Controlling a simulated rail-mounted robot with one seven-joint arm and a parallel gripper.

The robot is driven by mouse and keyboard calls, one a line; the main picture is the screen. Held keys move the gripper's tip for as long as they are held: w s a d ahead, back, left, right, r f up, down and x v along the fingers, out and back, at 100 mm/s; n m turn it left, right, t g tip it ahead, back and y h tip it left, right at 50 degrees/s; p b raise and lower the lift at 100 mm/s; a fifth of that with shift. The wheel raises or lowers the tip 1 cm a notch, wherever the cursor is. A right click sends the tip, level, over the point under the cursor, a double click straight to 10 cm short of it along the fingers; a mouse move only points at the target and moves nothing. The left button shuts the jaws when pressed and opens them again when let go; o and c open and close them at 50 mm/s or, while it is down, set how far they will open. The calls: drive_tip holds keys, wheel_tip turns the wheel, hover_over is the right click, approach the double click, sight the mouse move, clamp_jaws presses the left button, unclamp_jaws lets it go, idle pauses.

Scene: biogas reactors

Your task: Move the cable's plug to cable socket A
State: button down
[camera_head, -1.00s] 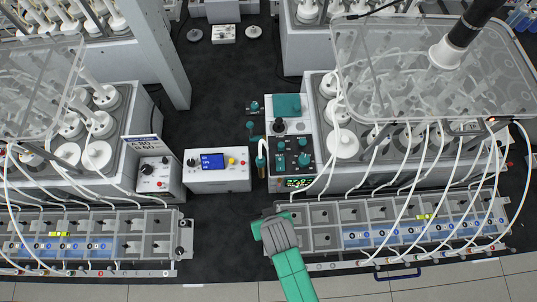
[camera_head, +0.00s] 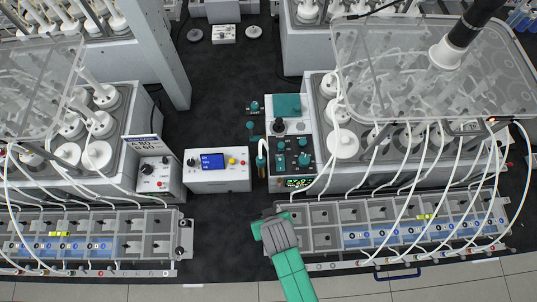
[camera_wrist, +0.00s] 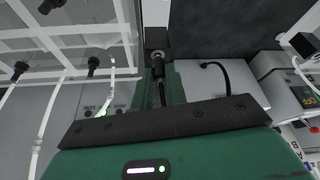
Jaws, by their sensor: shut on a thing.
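My gripper (camera_wrist: 165,90) shows in the wrist view as green parts beyond a dark crossbar, around a dark cylindrical piece (camera_wrist: 158,66) that appears to be the cable's plug. The gripper is shut on it. In the head view my gripper (camera_head: 270,222) is at the left end of the right-hand compartment rack, where the arm hides the plug. A short black cable (camera_wrist: 222,70) arcs on a grey panel to the right in the wrist view. Small labels sit on the grey face to the left, but I cannot read them. I cannot tell which socket is A.
The right rack (camera_head: 330,243) carries several white tubes. Another rack (camera_head: 130,222) stands at the left. A box with a blue screen (camera_head: 217,172) and a pump with teal knobs (camera_head: 292,155) stand behind. Dark floor between the racks is clear.

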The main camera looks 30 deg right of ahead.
drive_tip(key=shift+f+b, duration=0.3)
drive_tip(key=shift+f, duration=0.3)
idle(0.4)
drive_tip(key=c, duration=1.3)
unclamp_jaws()
drive_tip(key=shift+c, duration=0.2)
drive_tip(key=v, duration=0.8)
